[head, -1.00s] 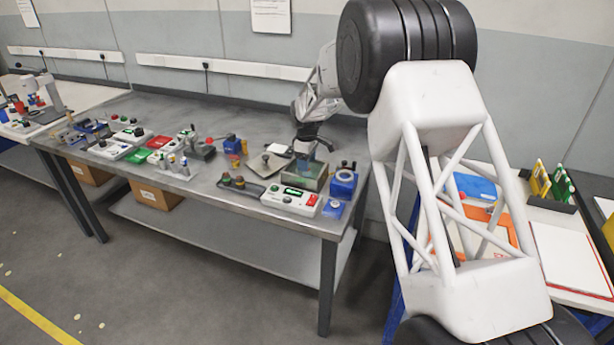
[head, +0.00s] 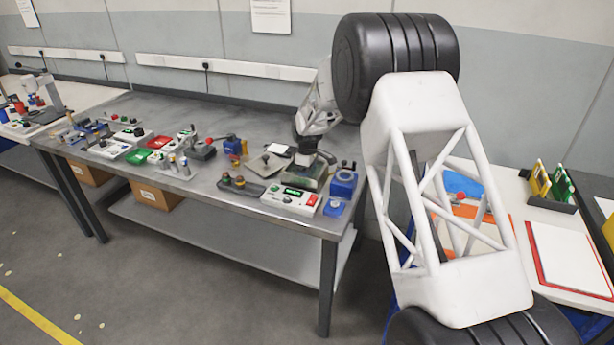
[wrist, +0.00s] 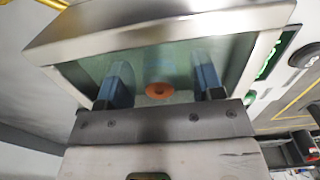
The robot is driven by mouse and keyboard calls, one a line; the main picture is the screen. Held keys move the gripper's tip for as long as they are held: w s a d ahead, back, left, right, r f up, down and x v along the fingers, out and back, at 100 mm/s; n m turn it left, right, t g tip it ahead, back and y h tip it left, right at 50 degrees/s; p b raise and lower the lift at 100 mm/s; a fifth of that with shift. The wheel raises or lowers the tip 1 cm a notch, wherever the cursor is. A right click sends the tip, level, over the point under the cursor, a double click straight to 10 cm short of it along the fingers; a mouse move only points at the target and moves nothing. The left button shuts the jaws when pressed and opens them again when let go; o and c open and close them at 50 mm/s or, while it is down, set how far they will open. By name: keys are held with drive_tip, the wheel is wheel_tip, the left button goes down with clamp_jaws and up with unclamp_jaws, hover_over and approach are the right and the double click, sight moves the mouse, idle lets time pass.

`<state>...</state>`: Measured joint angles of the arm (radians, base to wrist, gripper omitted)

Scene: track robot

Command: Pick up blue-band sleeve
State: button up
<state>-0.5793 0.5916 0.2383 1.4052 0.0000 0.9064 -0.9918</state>
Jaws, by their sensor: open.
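In the wrist view, a small round orange piece with a dark centre (wrist: 159,90) lies on the floor of an open metal tray (wrist: 170,32). It may be the sleeve seen end-on, but I see no blue band on it. My gripper (wrist: 160,68) is open, with its two blue fingers reaching into the tray on either side of this piece, apart from it. In the head view, my gripper (head: 314,158) is over the same tray (head: 308,181) near the right end of the grey bench. The tray's contents are hidden there.
A white control box with a green display (head: 291,198) stands in front of the tray. A blue device (head: 343,184) is close on its right, and a flat metal plate (head: 265,164) on its left. Several other fixtures fill the bench's left part.

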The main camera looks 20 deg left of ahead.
idle(0.4)
drive_tip(key=c, duration=1)
drive_tip(key=shift+c, duration=0.2)
drive_tip(key=shift+r, duration=0.2)
drive_tip(key=shift+r, duration=4.85)
